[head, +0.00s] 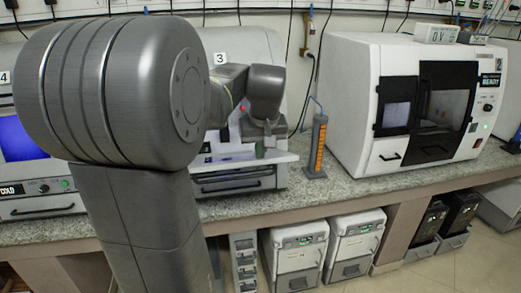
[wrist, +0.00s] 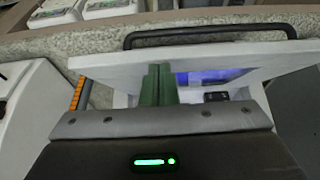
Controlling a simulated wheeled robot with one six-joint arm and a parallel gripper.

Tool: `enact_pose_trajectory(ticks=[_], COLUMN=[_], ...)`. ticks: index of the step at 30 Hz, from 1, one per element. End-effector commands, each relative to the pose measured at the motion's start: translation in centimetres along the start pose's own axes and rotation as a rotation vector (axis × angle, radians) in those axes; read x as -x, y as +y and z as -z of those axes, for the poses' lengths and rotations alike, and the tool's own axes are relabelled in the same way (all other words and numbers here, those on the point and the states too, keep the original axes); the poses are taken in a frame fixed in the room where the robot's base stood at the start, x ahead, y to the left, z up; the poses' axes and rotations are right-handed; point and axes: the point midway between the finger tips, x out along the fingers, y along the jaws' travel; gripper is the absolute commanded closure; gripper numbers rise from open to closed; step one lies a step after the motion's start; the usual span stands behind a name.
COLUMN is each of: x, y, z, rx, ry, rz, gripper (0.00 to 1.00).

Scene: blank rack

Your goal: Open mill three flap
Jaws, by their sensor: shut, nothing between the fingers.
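Mill three (head: 275,48), a white machine marked 3, stands on the counter behind my arm, which hides much of its front. A white panel (head: 285,158), which looks like its flap, sticks out from the front, below my gripper (head: 262,146). In the wrist view the white panel (wrist: 110,65) runs across the picture, with a blue-lit opening (wrist: 200,77) beside it. The green fingers of my gripper (wrist: 158,85) are shut and empty, close over the panel; I cannot tell whether they touch it. A black bar handle (wrist: 210,34) lies beyond the panel's edge.
An orange-marked column (head: 317,145) stands right of mill three. A larger white machine (head: 350,95) with dark windows stands farther right. Another machine (head: 35,190) is at the left. Boxes (head: 298,250) sit under the counter (head: 385,185).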

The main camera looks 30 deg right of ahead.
Motion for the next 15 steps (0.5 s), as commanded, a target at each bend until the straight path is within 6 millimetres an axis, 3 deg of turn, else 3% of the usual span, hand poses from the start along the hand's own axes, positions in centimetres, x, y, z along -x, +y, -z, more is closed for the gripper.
enact_pose_trajectory(ticks=[15], x=[-4.0], y=[0.0], z=[-4.0], rx=[-0.001], ry=[0.163], rz=[0.001], gripper=[1.00])
